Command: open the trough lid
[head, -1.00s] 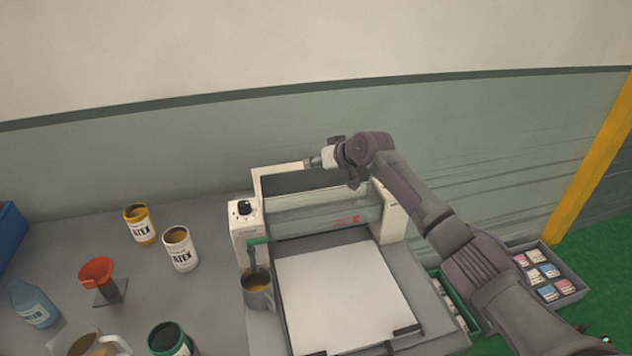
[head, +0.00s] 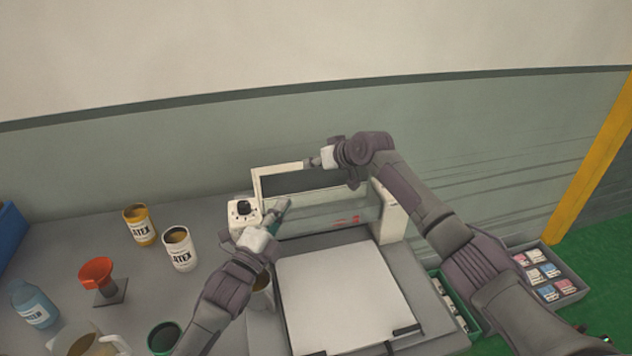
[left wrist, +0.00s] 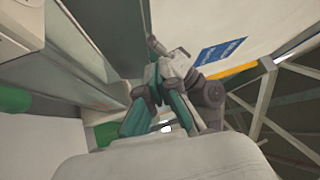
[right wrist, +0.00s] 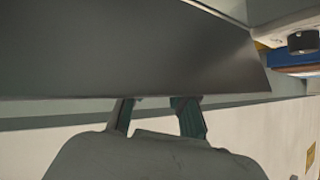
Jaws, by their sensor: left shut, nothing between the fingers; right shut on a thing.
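The trough lid (head: 280,168) shows as a pale upright frame at the back of the white coating machine (head: 392,228). My right gripper (head: 312,162) is shut on the top edge of the lid. In the right wrist view, the right gripper's fingers (right wrist: 156,108) meet the lower edge of a dark grey panel (right wrist: 130,50). My left gripper (head: 282,206) is shut and empty, in front of the lid and near the machine's left side block (head: 243,210). Its teal fingers (left wrist: 160,100) show in the left wrist view. Whether it touches the lid cannot be told.
A white sheet (head: 345,290) lies on the machine bed. A mug (head: 263,296) is partly hidden behind my left arm. Yellow (head: 139,226) and white (head: 179,249) cans, a red funnel (head: 97,271) and a blue bottle (head: 34,304) stand at left. A grey tray (head: 578,290) is at right.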

